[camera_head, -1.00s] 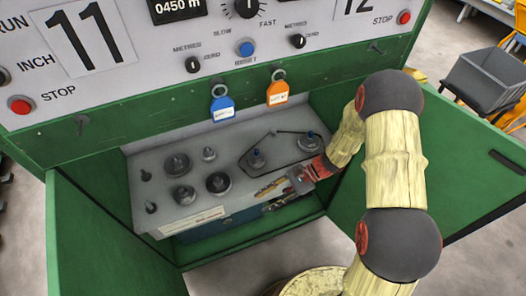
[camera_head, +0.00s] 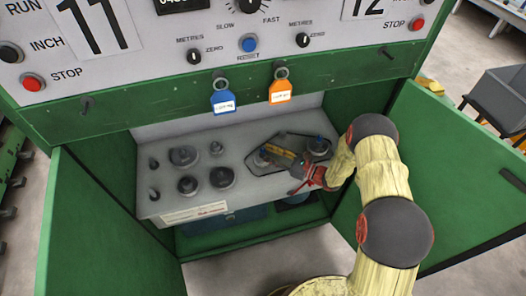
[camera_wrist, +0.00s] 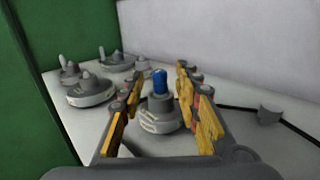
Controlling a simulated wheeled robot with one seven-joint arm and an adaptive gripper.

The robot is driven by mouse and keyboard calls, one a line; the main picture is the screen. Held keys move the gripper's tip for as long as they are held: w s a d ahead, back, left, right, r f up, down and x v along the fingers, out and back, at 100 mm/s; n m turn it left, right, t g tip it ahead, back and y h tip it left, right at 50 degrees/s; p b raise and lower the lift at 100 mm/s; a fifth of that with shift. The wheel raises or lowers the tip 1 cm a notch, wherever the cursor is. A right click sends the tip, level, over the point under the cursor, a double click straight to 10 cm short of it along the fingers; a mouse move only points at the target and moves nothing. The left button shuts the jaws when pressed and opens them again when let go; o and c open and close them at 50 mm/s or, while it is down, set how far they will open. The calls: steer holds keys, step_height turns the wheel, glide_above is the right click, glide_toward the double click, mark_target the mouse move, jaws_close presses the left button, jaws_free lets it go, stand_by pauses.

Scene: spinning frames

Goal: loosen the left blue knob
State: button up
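The left blue knob (camera_head: 264,153) stands upright on a grey round base on the grey panel inside the open cabinet. In the wrist view its blue top (camera_wrist: 160,82) shows between the two yellow-padded fingers of my gripper (camera_wrist: 157,92), with visible room on both sides. My gripper (camera_head: 281,158) is open and reaches in from the right, its fingers at the knob's base in the head view. I cannot tell whether a finger touches it. The right blue knob (camera_head: 318,144) stands just behind my gripper and wrist, to the right.
Several dark grey discs and pegs, such as the disc (camera_head: 222,177), stand left of the knob. A blue tag (camera_head: 222,103) and an orange tag (camera_head: 281,92) hang above the panel. Green doors (camera_head: 110,225) stand open on both sides.

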mark_target(263, 150)
steer(key=shift+x, duration=1.55)
steer(key=shift+c, duration=0.7)
jaws_close()
